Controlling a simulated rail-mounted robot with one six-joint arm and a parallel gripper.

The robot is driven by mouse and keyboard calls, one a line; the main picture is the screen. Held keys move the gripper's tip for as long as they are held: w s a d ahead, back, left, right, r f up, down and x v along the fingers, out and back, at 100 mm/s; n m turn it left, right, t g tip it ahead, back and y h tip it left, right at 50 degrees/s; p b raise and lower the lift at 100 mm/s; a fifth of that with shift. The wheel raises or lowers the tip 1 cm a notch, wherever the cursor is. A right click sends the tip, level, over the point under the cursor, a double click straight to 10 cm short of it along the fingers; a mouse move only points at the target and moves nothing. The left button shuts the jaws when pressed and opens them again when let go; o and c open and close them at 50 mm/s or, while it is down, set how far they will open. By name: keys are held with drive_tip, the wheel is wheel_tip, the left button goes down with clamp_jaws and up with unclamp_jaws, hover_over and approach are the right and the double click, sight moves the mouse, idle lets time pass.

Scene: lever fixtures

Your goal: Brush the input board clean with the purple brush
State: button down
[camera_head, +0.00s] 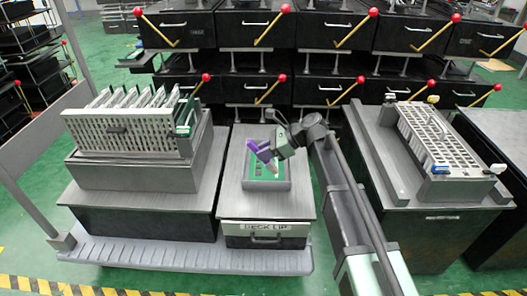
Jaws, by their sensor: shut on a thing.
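The purple brush (259,151) is held in my gripper (272,152), which is shut on it. The brush is tilted, and its light tip (272,169) points down over the green board. The green board (262,178) lies in a grey frame (283,186) on the middle stand. The tip looks very close to the board; I cannot tell whether it touches. My arm comes in from the lower right, and my gripper is above the board's back right part. Part of the board is hidden behind the brush and gripper.
A grey rack with several upright boards (135,127) stands on the left bench. A slotted rack (440,138) with white and blue clips stands on the right bench. Black units with red-knobbed yellow levers (267,88) line the back. The stand's front top (265,208) is clear.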

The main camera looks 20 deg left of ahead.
drive_tip(key=shift+r+p, duration=2.3)
drive_tip(key=shift+r, duration=0.6)
